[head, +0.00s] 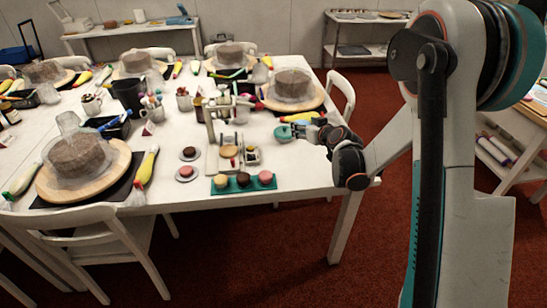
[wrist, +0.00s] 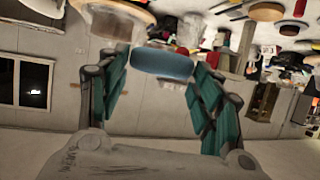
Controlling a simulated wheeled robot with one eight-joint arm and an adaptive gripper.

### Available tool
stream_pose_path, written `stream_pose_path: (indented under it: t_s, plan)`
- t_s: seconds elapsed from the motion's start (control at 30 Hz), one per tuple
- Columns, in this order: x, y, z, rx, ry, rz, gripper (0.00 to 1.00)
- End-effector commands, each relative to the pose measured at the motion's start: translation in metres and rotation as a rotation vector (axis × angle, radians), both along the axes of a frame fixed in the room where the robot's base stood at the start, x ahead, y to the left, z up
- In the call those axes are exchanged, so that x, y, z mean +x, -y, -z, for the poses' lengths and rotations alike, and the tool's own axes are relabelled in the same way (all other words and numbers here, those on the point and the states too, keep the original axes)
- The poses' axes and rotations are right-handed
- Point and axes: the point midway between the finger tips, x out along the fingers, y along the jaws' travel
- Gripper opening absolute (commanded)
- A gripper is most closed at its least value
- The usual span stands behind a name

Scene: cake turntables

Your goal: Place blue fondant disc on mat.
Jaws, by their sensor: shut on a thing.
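The blue fondant disc (wrist: 162,64) is held between the two teal fingers of my gripper (wrist: 161,66) in the wrist view, its rounded side showing. In the head view my gripper (head: 297,131) is over the right part of the white table, left of the table's right edge. A small teal shape shows at its tips, and I cannot tell there which part is disc and which is finger. A teal-green mat (head: 233,190) lies near the table's front edge, left of and nearer than the gripper.
A small stand (head: 212,130) with round pieces at its foot is left of the gripper. A covered cake (head: 293,86) on a wooden board is behind it. Two small discs on saucers (head: 185,174) lie left of the mat. A white chair (head: 343,98) stands at right.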

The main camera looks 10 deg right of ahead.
Motion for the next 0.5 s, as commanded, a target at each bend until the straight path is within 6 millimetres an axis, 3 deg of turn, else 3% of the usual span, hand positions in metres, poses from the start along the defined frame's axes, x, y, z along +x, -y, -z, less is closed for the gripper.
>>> stream_pose_path:
  t_s: [0.03,0.1,0.2,0.37,0.5]
  plan:
    - [0.017,0.000,0.001,0.001,0.002,0.006,0.33]
    - [0.033,0.001,0.002,0.000,0.004,0.014,0.33]
    - [0.045,0.002,0.007,0.001,0.006,0.021,0.33]
    - [0.048,0.002,0.036,0.002,0.006,0.022,0.33]
    - [0.047,0.003,0.072,0.002,0.006,0.023,0.33]
